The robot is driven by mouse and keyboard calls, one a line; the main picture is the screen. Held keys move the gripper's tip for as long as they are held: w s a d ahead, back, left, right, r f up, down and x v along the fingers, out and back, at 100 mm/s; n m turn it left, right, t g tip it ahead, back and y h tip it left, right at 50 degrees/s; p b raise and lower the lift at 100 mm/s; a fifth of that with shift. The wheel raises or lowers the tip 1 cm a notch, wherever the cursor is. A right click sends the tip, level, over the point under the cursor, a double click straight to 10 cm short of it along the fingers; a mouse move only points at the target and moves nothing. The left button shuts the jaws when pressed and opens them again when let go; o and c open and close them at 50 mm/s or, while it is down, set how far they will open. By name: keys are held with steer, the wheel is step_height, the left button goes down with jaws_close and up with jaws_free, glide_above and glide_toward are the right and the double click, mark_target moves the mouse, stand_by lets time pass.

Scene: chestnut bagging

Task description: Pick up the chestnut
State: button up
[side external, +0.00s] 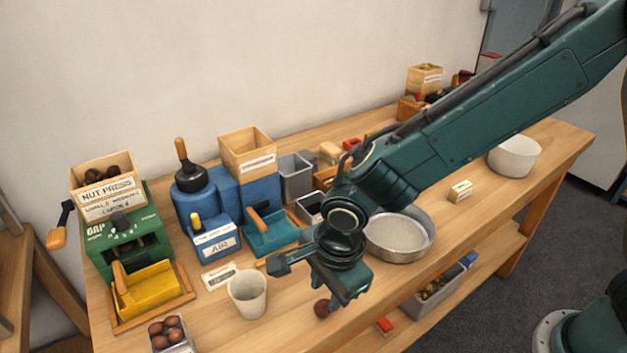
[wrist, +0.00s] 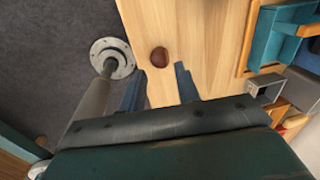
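A brown chestnut (side external: 322,307) lies on the wooden table near its front edge, just under and left of my gripper (side external: 340,298) in the side view. In the wrist view the chestnut (wrist: 159,57) lies on bare wood, beyond my two blue fingertips (wrist: 160,83) and roughly between them. The fingers are spread apart with nothing between them, so my gripper is open. It does not appear to touch the chestnut.
A white cup (side external: 248,294) stands left of the chestnut, and a tin of several chestnuts (side external: 172,335) is at front left. A metal pan (side external: 399,236) sits behind my gripper. The green nut press (side external: 122,240) and blue machine (side external: 215,200) stand farther left.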

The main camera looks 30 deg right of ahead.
mark_target(324, 304)
steer(key=shift+f, duration=0.15)
steer(key=shift+w+f, duration=0.2)
steer(key=shift+f, duration=1.1)
steer(key=shift+w+f, duration=0.2)
steer(key=shift+f, duration=1.05)
steer(key=c, duration=0.6)
